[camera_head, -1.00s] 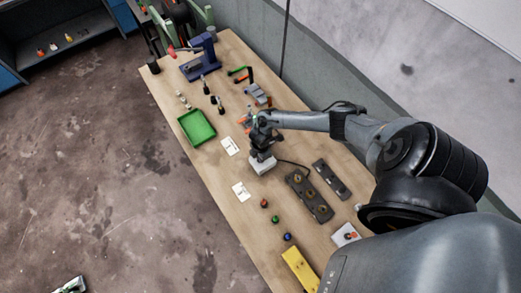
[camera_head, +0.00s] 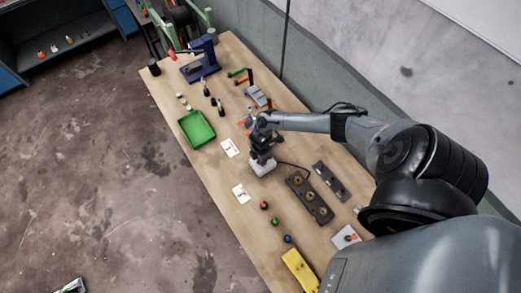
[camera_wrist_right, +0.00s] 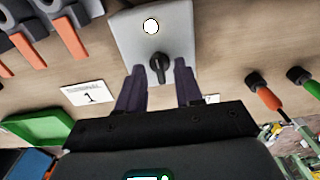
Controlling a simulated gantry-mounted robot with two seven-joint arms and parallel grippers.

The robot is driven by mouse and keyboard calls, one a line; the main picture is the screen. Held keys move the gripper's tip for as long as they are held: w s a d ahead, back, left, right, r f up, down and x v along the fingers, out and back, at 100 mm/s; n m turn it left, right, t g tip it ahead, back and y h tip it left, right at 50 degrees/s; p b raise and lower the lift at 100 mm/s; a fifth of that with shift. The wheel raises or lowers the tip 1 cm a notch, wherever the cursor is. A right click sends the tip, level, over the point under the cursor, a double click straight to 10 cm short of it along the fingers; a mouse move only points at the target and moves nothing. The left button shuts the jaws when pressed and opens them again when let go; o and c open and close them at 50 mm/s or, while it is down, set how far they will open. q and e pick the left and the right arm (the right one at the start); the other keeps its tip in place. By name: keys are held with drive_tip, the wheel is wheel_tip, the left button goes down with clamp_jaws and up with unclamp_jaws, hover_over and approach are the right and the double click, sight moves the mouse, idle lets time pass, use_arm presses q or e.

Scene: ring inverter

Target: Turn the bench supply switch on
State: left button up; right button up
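The bench supply is a light grey-white box (camera_head: 262,167) on the wooden bench, partly hidden under my right gripper (camera_head: 263,150) in the head view. In the right wrist view its pale face (camera_wrist_right: 192,30) carries a black rotary switch (camera_wrist_right: 160,68) and a bright white round lamp (camera_wrist_right: 151,26). The switch handle points roughly up and down in that picture. My right gripper (camera_wrist_right: 159,66) is open, with one dark finger on each side of the switch and a visible gap to both. I cannot tell how deep the fingers reach. My left gripper is out of view.
A cable runs from the supply to a dark board (camera_head: 309,198) with round parts. A green tray (camera_head: 196,129), white cards (camera_head: 241,193), small coloured buttons (camera_head: 264,205) and a yellow block (camera_head: 300,270) lie around. A wall stands behind the bench.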

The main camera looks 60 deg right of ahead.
wheel_tip(320, 180, up, 10)
drive_tip(key=shift+r, duration=0.2)
idle(0.6)
